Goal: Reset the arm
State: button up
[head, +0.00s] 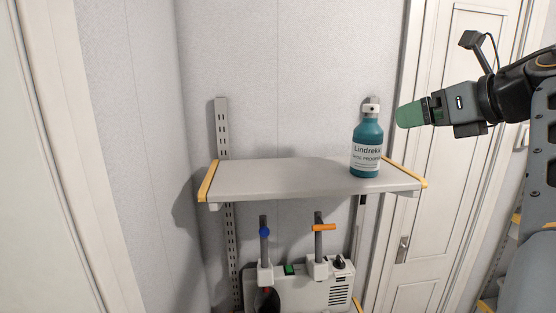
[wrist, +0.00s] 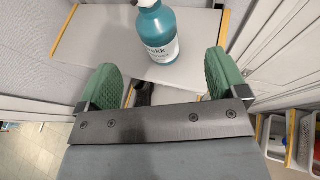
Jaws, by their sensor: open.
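My gripper (head: 408,115) is at the right in the head view, level with the upper part of a teal bottle and just right of it. In the wrist view the two green fingers of my gripper (wrist: 163,83) are wide apart with nothing between them. The teal bottle (head: 367,146) has a white cap and a white label and stands upright on a grey shelf (head: 270,178), near its right end. In the wrist view the bottle (wrist: 152,38) stands beyond the fingertips, apart from them.
The shelf has yellow end strips and is otherwise bare. Below it is a white unit (head: 318,288) with a blue-knobbed and an orange-handled lever. A white door (head: 440,180) is behind my arm. Bins (wrist: 305,145) show at lower right in the wrist view.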

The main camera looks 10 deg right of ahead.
jog(key=w+d+r+m+t+h, duration=0.35)
jog(key=d+r+m+t, duration=0.2)
jog(key=m, duration=0.25)
jog(key=d+f+m+h, duration=0.5)
jog(key=d+m+h, duration=0.45)
jog(key=m, duration=0.85)
jog(key=s+a+f+m+g+h+b, duration=0.1)
jog(key=a+f+m+g, duration=0.25)
jog(key=f+m, duration=0.55)
jog(key=s+a+f+m+g, duration=0.15)
jog(key=f+m+g, duration=0.35)
jog(key=f, duration=0.8)
jog(key=s+a+f+g+y+b, duration=0.1)
jog(key=s+a+f+y, duration=0.3)
jog(key=a+f, duration=0.6)
jog(key=s+a+f+g+y+b, duration=0.1)
jog(key=s+a+f+g+y, duration=0.3)
jog(key=a+f, duration=0.7)
jog(key=s+a+y, duration=0.1)
jog(key=a, duration=0.2)
jog(key=shift+s+a+f, duration=0.15)
jog(key=shift+a+f, duration=0.15)
jog(key=shift+a, duration=0.05)
